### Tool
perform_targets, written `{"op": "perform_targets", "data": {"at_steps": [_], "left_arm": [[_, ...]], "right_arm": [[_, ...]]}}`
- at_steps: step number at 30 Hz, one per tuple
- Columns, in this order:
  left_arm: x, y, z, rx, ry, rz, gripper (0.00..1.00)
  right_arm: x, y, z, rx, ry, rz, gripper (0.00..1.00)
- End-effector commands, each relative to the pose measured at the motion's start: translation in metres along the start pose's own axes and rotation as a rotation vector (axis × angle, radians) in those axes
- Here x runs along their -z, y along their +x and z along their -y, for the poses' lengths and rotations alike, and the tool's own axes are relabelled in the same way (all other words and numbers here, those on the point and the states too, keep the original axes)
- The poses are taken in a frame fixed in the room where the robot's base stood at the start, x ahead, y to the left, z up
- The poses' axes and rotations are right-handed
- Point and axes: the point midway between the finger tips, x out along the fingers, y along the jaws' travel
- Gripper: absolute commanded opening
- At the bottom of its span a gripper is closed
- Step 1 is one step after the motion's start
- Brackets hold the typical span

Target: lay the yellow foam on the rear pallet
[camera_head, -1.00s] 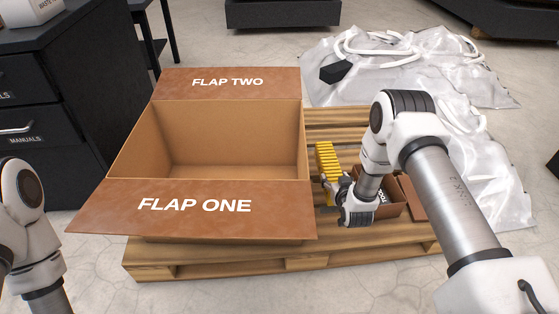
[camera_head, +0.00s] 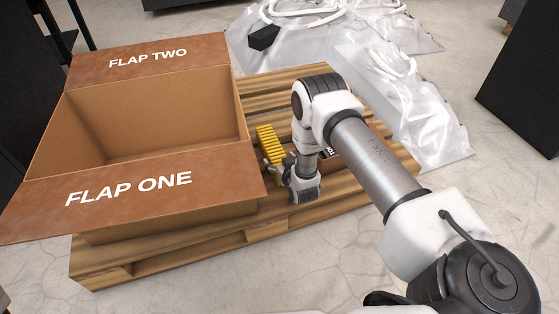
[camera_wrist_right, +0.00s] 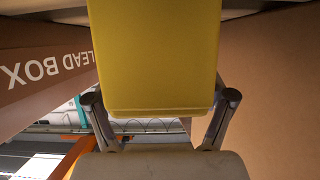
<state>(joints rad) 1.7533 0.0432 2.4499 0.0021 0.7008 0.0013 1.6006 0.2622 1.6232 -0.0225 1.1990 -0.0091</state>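The yellow foam (camera_head: 268,142) is a ridged yellow block just right of the big cardboard box, over the wooden pallet (camera_head: 170,262). My right gripper (camera_head: 277,170) is at its near end. In the right wrist view the foam (camera_wrist_right: 155,55) fills the space between the two fingers (camera_wrist_right: 160,115), and the gripper is shut on it. Whether the foam's underside touches the pallet slats is hidden. My left gripper is out of view.
The big open box (camera_head: 150,120) with its flaps out covers the pallet's left part. A small brown box (camera_head: 335,165) is partly hidden behind my right arm. Clear plastic sheeting with white tubes (camera_head: 400,90) lies behind and right. Dark cabinets stand at both sides.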

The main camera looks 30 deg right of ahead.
Motion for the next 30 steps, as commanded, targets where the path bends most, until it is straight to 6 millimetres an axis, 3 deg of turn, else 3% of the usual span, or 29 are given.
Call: {"op": "perform_targets", "data": {"at_steps": [11, 14, 22, 28, 30], "left_arm": [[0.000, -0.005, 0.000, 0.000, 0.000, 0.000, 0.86], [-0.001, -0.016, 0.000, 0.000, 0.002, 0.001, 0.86], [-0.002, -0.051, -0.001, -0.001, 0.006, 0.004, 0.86], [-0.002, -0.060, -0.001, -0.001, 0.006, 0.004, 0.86], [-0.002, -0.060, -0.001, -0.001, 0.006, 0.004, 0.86]], "right_arm": [[0.005, -0.004, 0.000, 0.000, 0.000, 0.001, 0.87], [0.007, -0.021, 0.000, 0.000, 0.000, 0.003, 0.87], [0.008, -0.091, 0.000, 0.000, 0.000, 0.005, 0.87], [0.004, -0.120, 0.001, 0.001, 0.000, 0.008, 0.87], [-0.007, -0.131, 0.009, 0.014, -0.002, 0.075, 0.87]]}}
